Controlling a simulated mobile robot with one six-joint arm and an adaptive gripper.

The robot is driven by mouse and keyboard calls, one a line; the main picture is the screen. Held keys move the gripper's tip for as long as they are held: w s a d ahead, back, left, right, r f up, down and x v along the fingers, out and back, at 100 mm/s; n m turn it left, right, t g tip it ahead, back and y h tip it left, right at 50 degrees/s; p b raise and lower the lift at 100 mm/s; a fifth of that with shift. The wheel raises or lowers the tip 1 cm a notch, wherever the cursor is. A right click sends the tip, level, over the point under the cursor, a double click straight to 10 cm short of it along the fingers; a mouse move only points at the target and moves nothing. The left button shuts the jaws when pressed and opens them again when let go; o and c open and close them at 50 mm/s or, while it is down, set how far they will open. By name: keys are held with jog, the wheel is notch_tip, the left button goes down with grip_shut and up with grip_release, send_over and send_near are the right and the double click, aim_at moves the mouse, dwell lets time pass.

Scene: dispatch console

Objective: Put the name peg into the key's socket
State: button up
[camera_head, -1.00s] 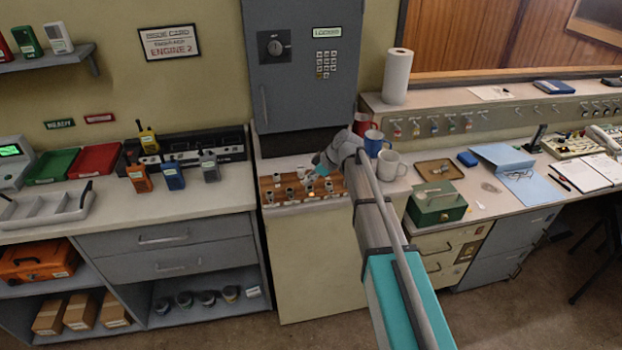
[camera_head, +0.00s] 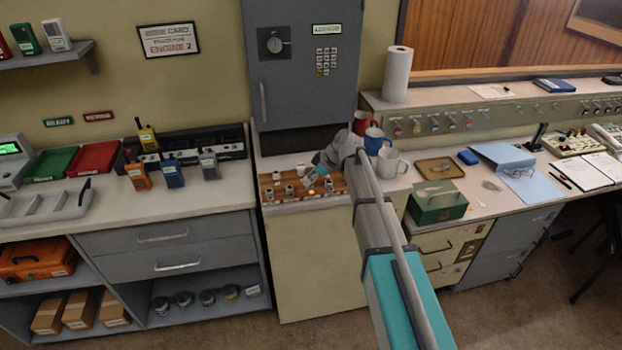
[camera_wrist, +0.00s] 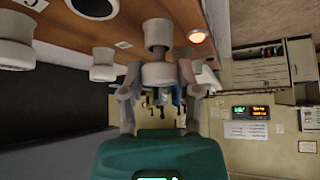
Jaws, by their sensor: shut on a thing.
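A wooden board (camera_head: 283,193) with several small pale pegs or sockets lies on the cream cabinet top in the head view. My gripper (camera_head: 311,181) is at the right part of this board, its fingers small and partly hidden. In the wrist view, my gripper (camera_wrist: 157,78) has its fingers shut on a pale, thick, round peg (camera_wrist: 157,72). A grey cylindrical end (camera_wrist: 157,33) points at the wooden board (camera_wrist: 130,14). I cannot tell whether it touches or sits in a socket. Other pale round pieces (camera_wrist: 103,65) stand beside it, with a lit amber lamp (camera_wrist: 197,36).
A red mug (camera_head: 361,122), a blue mug (camera_head: 375,141) and a white mug (camera_head: 391,163) stand close right of my gripper. A green box (camera_head: 437,207) is further right. The grey locker (camera_head: 300,70) rises behind the board. Handheld radios (camera_head: 172,175) stand at left.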

jog(key=shift+f+b, duration=0.6)
jog(key=shift+f, duration=0.05)
dwell(1.4)
jog(key=o, duration=0.9)
jog(key=shift+o, duration=0.2)
jog(key=shift+r, duration=0.15)
jog(key=shift+p+v, duration=2.45)
jog(key=shift+v, duration=0.5)
jog(key=shift+s, duration=0.1)
jog(key=s+d+f+m+h, duration=0.2)
jog(key=s+d+m, duration=0.6)
jog(key=s, duration=0.4)
jog(key=s+d+f+m+g+h, duration=0.1)
jog(key=s+d+m+h, duration=0.4)
jog(key=s+d+m, duration=0.3)
jog(key=s+d, duration=0.3)
jog(key=s, duration=0.2)
jog(key=shift+f, duration=0.4)
jog(key=shift+d, duration=0.1)
